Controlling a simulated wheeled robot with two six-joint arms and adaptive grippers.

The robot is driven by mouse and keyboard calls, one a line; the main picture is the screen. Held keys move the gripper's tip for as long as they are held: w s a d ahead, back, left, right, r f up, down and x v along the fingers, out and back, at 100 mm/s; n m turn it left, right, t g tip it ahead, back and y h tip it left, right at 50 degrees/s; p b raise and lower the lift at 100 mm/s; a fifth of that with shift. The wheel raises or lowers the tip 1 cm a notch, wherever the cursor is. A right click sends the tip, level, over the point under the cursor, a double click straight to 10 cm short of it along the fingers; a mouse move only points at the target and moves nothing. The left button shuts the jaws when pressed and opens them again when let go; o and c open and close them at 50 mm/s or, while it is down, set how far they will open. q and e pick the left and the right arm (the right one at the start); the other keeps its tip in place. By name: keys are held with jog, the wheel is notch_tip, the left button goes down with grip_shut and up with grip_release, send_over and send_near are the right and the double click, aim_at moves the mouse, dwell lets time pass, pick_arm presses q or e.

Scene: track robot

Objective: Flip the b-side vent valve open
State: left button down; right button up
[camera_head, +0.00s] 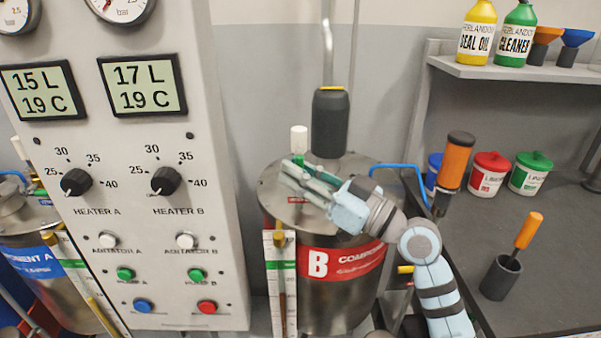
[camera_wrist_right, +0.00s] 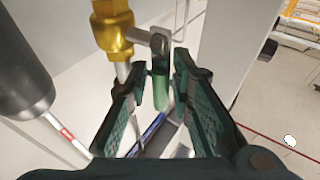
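The B drum (camera_head: 335,300) is a metal vessel with a red "B" label. In the head view my right gripper (camera_head: 298,172) is over its lid, beside a white-capped upright fitting (camera_head: 299,139). In the right wrist view the vent valve has a brass body (camera_wrist_right: 113,30), a metal arm and a green handle (camera_wrist_right: 161,88). The handle lies between the two fingers of my right gripper (camera_wrist_right: 160,82), which are apart, with a gap visible on the left side. Contact on the right side is hard to tell. In the head view the fingers hide most of the valve. My left gripper is not in view.
A dark cylinder (camera_head: 330,122) with a pipe rises behind the lid. The control panel (camera_head: 160,265) stands close at left. A blue tube (camera_head: 400,167) and an orange-handled tool (camera_head: 455,160) are right of the gripper. A dark bench (camera_head: 540,270) holds tubs and a cup.

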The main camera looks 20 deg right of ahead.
jog(key=v, duration=0.7)
jog(key=shift+s, duration=0.2)
jog(key=shift+d, duration=0.1)
jog(key=shift+d+f, duration=0.1)
